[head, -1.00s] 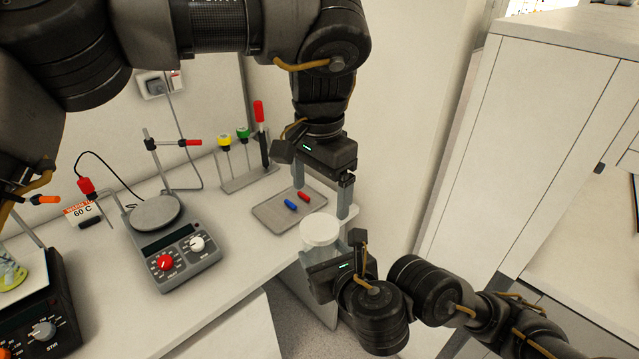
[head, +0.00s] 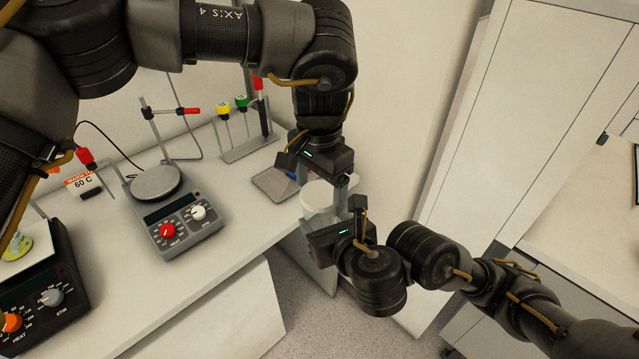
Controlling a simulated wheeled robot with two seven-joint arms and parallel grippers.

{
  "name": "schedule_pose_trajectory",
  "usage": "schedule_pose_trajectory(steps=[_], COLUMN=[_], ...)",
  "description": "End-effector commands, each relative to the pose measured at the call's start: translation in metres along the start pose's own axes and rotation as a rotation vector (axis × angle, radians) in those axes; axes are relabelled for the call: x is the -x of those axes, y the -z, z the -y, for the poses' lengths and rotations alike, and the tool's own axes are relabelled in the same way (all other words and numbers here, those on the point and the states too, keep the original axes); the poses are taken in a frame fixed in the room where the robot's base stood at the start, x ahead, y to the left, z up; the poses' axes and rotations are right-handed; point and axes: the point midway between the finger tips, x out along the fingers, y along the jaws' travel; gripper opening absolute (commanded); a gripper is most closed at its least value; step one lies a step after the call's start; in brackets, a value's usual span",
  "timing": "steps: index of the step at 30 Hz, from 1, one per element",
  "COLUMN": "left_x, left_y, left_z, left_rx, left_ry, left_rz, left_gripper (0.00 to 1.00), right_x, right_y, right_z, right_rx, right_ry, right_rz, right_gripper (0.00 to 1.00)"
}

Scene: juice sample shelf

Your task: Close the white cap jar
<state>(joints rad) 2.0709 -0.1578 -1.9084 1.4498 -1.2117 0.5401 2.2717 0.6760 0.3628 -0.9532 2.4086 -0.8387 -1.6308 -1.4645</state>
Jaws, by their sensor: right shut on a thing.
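The jar (head: 310,222) has clear walls and a wide white cap (head: 317,197). My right gripper (head: 325,232) is shut on the jar and holds it upright at the bench's right end. The cap sits at the top of the jar; whether it is seated or only resting there cannot be seen. My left gripper (head: 322,186) points down over the cap. One of its fingers shows beside the cap's right side; the other is mostly hidden. Its jaws look open, and I cannot tell whether they touch the cap.
A grey tray (head: 271,184) lies behind the jar, partly covered by my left gripper. A rack (head: 248,150) with colour-capped items stands at the back. A hotplate (head: 180,230) is on the left. A white cabinet (head: 505,120) rises on the right. Bare floor shows below.

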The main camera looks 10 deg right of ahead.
Motion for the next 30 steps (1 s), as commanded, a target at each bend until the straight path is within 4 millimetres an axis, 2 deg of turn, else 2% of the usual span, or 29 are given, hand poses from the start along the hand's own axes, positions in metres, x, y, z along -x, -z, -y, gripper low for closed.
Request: schedule_pose_trajectory(steps=[1,8,14,17,20,30], left_x=[0.0002,0.0003,0.0004,0.0002,0.0001,-0.0004], left_y=[0.0000,0.0000,0.0000,-0.0001,0.0000,0.0001], left_z=[-0.0001,0.0000,0.0002,0.0004,0.0002,0.0011], left_rx=[0.000,0.000,-0.005,-0.073,-0.252,-1.098], left_ry=[0.000,0.000,0.001,0.001,0.000,0.002], left_rz=[0.000,0.000,0.000,0.000,0.000,0.001], left_gripper=[0.71,0.41,0.39,0.39,0.39,0.39], right_x=[0.0000,0.0001,0.0001,0.0001,0.0001,0.0001], right_y=[-0.0001,-0.0001,-0.0001,-0.0001,-0.0001,0.0000], right_z=[0.0000,0.0000,0.0000,0.0000,0.0000,0.0001], right_rx=[0.000,0.000,0.000,0.000,0.000,0.000], right_ry=[0.000,0.000,0.000,0.000,0.000,0.000], right_rz=[0.000,0.000,0.000,0.000,0.000,0.000], right_gripper=[0.00,0.00,0.00,0.00,0.00,0.00])
